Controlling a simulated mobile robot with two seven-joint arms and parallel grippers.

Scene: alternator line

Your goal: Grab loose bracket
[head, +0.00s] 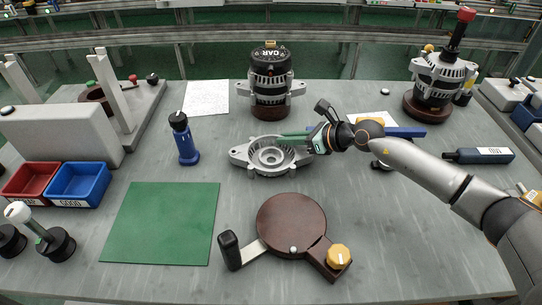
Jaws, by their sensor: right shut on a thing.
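The loose bracket (270,158) is a silver cast housing with a round ribbed opening and side lugs. It lies at the middle of the grey table, or very close above it; I cannot tell which. My right gripper (296,140) reaches in from the right and is shut on the bracket's back right edge. The fingers partly cover that edge. My left gripper is not in view.
A black-topped alternator (271,80) stands just behind the bracket. A brown round fixture (291,225) with a yellow knob is in front. A blue bottle-like tool (184,140) stands left. The green mat (160,224) is bare.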

